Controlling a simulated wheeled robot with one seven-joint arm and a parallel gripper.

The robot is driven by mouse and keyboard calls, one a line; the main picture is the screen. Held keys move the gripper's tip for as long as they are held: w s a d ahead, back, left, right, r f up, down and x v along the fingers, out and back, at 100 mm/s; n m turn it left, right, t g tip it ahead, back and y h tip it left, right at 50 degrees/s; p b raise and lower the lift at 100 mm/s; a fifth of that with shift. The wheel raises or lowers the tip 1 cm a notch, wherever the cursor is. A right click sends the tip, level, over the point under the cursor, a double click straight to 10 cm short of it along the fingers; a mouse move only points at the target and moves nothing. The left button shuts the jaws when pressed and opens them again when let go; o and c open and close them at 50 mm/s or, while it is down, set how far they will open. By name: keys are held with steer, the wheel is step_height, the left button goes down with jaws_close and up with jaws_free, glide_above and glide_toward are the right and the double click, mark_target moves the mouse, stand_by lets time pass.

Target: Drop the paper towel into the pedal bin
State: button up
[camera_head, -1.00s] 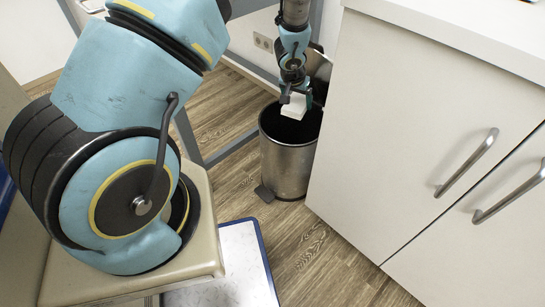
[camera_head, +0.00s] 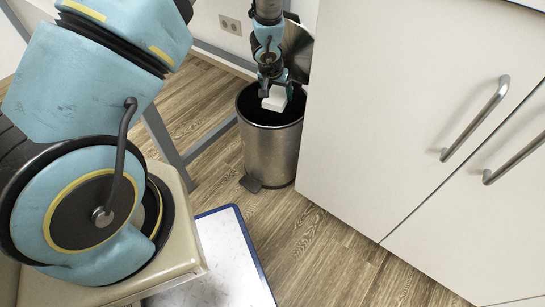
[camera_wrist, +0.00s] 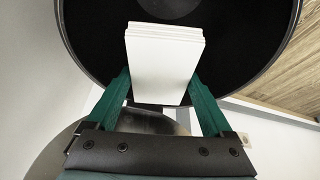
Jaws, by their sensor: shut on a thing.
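The paper towel (camera_head: 275,98) is a small white folded block. My gripper (camera_head: 273,88) is shut on it and holds it over the open mouth of the pedal bin (camera_head: 271,150). The bin is a brushed metal cylinder with a dark inside, its lid (camera_head: 297,50) raised at the back and a pedal (camera_head: 251,184) at its foot. In the wrist view the paper towel (camera_wrist: 164,62) sits between the green fingers of my gripper (camera_wrist: 160,85), in front of the black bin opening (camera_wrist: 235,50). How far above the rim it hangs is hard to tell.
A white cabinet (camera_head: 380,130) with metal handles stands right beside the bin. A grey metal frame leg (camera_head: 165,140) is to the bin's left. A white board with a blue edge (camera_head: 225,260) lies in front. Wooden floor (camera_head: 310,245) is clear before the bin.

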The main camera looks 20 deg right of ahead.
steer(key=o, duration=1.3)
steer(key=p+v, duration=0.2)
steer(key=v, duration=0.8)
steer(key=shift+s+a+r+p, duration=0.1)
steer(key=shift+s+r+p, duration=0.05)
steer(key=shift+r+p, duration=0.25)
